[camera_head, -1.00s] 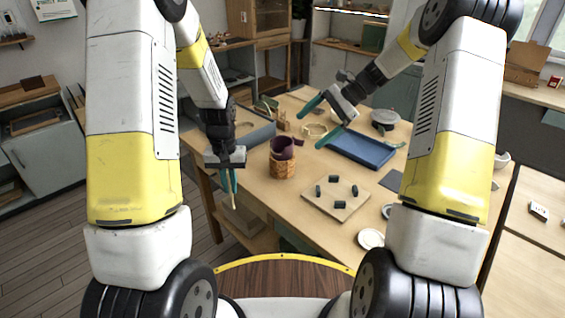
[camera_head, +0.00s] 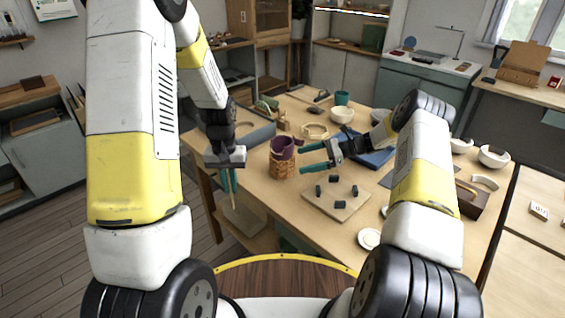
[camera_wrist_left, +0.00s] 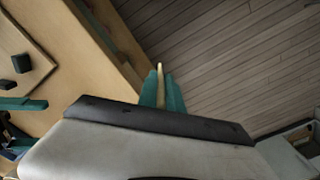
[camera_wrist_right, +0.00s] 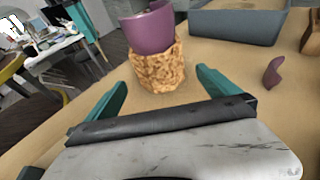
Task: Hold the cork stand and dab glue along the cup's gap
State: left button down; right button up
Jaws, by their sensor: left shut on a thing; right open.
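The purple cup (camera_head: 283,144) sits in the cork stand (camera_head: 283,168) on the table, left of the middle; both show in the right wrist view, cup (camera_wrist_right: 150,28) above stand (camera_wrist_right: 157,66). No gap in the cup is clear. My right gripper (camera_head: 303,158) is open, its fingers pointing at the stand from the right. In its wrist view the fingertips (camera_wrist_right: 162,80) lie to either side of the stand, contact not visible. My left gripper (camera_head: 230,182) points down at the table's left edge, shut on a thin pale stick (camera_wrist_left: 160,80).
A pale board with several dark blocks (camera_head: 337,196) lies right of the stand. A blue tray (camera_head: 375,158) is behind my right gripper. A grey bin (camera_wrist_right: 236,24) and a small purple piece (camera_wrist_right: 272,72) are beyond the stand in the right wrist view. A white dish (camera_head: 369,238) stands near the front edge.

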aim_at(285, 164)
jog(key=x, duration=0.8)
jog(key=shift+c, duration=0.2)
jog(key=c, duration=0.8)
jog(key=shift+c, duration=0.2)
